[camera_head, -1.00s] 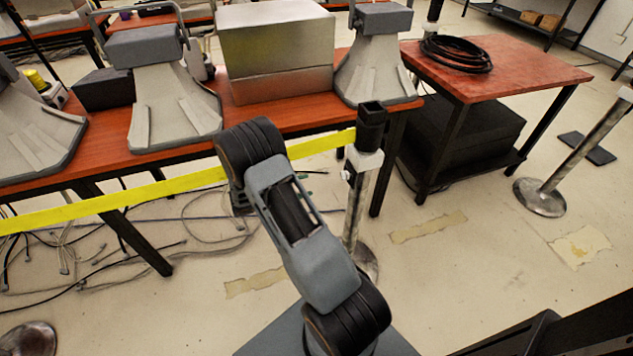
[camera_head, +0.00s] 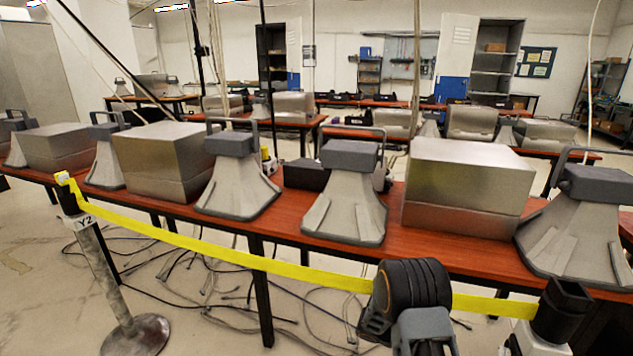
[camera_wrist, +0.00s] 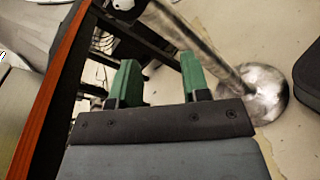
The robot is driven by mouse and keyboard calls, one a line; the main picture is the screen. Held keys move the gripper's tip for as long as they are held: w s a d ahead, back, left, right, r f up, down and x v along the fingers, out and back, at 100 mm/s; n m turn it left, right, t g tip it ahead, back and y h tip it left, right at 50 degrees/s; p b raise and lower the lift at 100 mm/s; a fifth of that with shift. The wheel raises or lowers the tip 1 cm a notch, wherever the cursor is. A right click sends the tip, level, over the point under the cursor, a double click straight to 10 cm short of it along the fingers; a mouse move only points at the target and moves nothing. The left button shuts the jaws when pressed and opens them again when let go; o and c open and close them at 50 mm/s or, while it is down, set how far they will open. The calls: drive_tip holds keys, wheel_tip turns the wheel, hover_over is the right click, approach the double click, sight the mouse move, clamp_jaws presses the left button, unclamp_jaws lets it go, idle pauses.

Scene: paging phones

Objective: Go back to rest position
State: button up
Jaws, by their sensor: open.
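My gripper (camera_wrist: 158,82) shows in the wrist view with its two green fingers apart and nothing between them. A metal barrier post (camera_wrist: 205,55) with a round base stands just beyond the fingers; I cannot tell from this view whether they touch. The gripper itself does not show in the head view. There, part of my arm is at the bottom, right of the middle, in front of the yellow barrier tape.
Yellow tape (camera_head: 215,252) runs between a left post (camera_head: 103,275) and a right post (camera_head: 560,315). Behind it, a long red-brown table (camera_head: 290,218) holds grey phone-like units (camera_head: 345,200) and metal boxes (camera_head: 465,190). Loose cables lie on the floor below.

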drive_tip(key=s+a+r+m+t+y+p, duration=0.1)
drive_tip(key=s+a+r+m+y+p, duration=0.2)
drive_tip(key=s+a+r+y+p, duration=0.5)
drive_tip(key=s+a+r+m+t+y+p, duration=0.1)
drive_tip(key=a+r+t+y+p, duration=0.2)
drive_tip(key=r, duration=1.1)
drive_tip(key=s+a+r+m+t+y+p, duration=0.1)
drive_tip(key=a+r+t+y+p, duration=0.3)
drive_tip(key=r, duration=1)
drive_tip(key=a+t+p, duration=0.2)
drive_tip(key=p, duration=0.1)
drive_tip(key=shift+a+t+p, duration=0.15)
drive_tip(key=shift+t+p, duration=0.15)
drive_tip(key=shift+a+r, duration=0.1)
drive_tip(key=shift+a, duration=0.05)
